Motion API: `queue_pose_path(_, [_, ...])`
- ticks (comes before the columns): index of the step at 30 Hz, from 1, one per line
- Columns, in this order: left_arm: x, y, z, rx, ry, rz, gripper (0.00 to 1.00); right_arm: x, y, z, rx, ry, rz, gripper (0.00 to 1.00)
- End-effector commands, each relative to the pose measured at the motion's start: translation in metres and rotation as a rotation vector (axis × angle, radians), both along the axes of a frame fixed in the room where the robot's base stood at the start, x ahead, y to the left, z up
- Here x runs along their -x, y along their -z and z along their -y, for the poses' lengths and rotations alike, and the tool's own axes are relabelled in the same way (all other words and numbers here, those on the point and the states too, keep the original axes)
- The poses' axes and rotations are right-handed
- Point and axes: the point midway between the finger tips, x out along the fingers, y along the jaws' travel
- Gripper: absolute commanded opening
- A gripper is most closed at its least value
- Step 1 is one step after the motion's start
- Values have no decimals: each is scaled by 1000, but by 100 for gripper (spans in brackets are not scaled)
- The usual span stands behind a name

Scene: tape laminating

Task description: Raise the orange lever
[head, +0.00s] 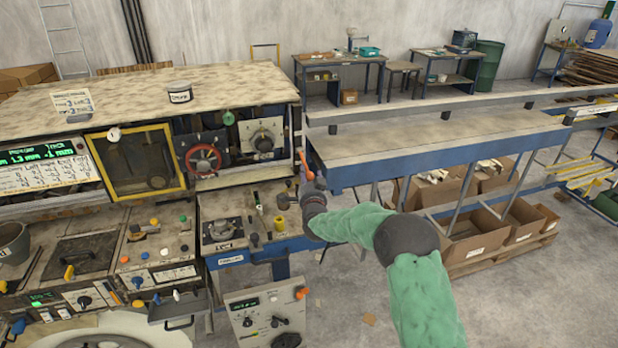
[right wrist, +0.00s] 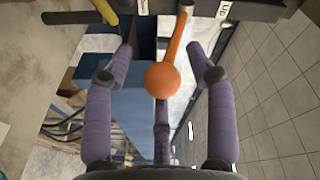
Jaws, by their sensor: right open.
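The orange lever (head: 305,166) stands at the right end of the machine, beside the blue-edged table. In the right wrist view, its round orange knob (right wrist: 162,83) is nearest the camera and its shaft runs up toward the machine. My right gripper (head: 296,188) is just below the lever in the head view. In the right wrist view, the purple fingers of my right gripper (right wrist: 160,58) are spread on either side of the lever, with gaps to the knob. My left gripper is not in view.
A control panel (head: 232,228) with a yellow-handled lever lies left of my right gripper. The long blue-edged table (head: 430,145) is close on the right. Cardboard boxes (head: 480,240) lie beneath it. Floor is clear at bottom right.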

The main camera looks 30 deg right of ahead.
Motion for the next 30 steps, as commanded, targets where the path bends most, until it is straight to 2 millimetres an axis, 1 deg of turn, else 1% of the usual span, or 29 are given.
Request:
queue_pose_path(10, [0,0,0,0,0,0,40,-3,0,1,0,1,1,56])
queue_pose_path(11, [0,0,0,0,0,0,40,-3,0,1,0,1,1,48])
queue_pose_path(12, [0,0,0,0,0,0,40,-3,0,1,0,1,1,36])
queue_pose_path(14, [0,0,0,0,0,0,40,-3,0,1,0,1,1,19])
queue_pose_path(15, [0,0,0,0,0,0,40,-3,0,1,0,0,0,8])
queue_pose_path(16, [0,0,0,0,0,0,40,-3,0,1,0,0,0,0])
queue_pose_path(25, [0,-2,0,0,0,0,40,-2,0,0,-1,-2,-5,0])
queue_pose_path(30, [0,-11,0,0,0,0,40,-2,-5,0,-8,-1,-29,0])
